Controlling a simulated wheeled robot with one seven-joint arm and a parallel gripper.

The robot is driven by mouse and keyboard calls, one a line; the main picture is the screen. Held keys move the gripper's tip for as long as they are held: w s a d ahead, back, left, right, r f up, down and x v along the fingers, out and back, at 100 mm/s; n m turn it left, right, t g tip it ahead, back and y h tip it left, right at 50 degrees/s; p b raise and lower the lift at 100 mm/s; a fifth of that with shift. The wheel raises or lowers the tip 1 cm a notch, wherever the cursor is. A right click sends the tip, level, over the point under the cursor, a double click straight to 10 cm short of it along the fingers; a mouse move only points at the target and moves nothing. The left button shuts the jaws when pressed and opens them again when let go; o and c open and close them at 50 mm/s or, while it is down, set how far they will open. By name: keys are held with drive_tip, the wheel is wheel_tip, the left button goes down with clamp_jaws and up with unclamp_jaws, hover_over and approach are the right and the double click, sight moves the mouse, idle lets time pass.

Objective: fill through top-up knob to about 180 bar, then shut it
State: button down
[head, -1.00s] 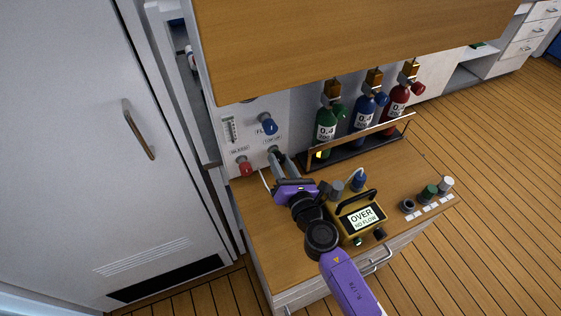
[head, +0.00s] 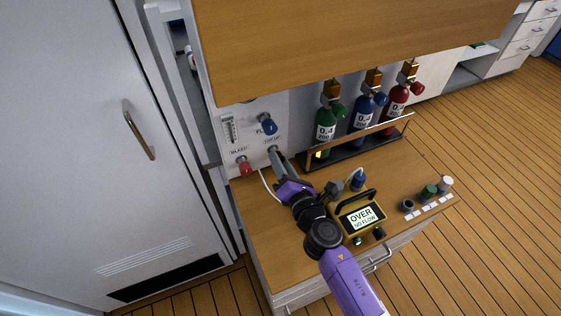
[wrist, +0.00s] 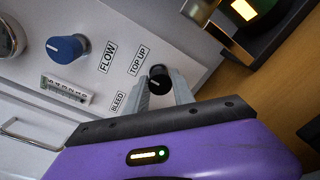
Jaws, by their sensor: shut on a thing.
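The top-up knob (wrist: 158,78) is small and black with a pale mark, on the white panel (wrist: 120,25) beside its TOP UP label. My gripper (wrist: 161,86) is shut on it, one grey finger on each side. In the head view my gripper (head: 274,153) reaches the panel and hides the knob. The blue flow knob (wrist: 68,48) is above left in the wrist view and also shows in the head view (head: 269,126). The red bleed knob (head: 245,168) is below left of my gripper. A round gauge (wrist: 6,40) is cut off; its reading cannot be told.
A yellow meter (head: 346,226) on the bench shows "OVER NO FLOW". Green (head: 325,128), blue (head: 362,115) and red (head: 395,105) bottles stand in a rack at right. A wooden cabinet (head: 350,40) overhangs the panel. Several small caps sit at the bench's right.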

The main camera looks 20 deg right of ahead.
drive_tip(key=shift+a, duration=0.1)
drive_tip(key=c, duration=1.1)
unclamp_jaws()
drive_tip(key=shift+s, duration=0.1)
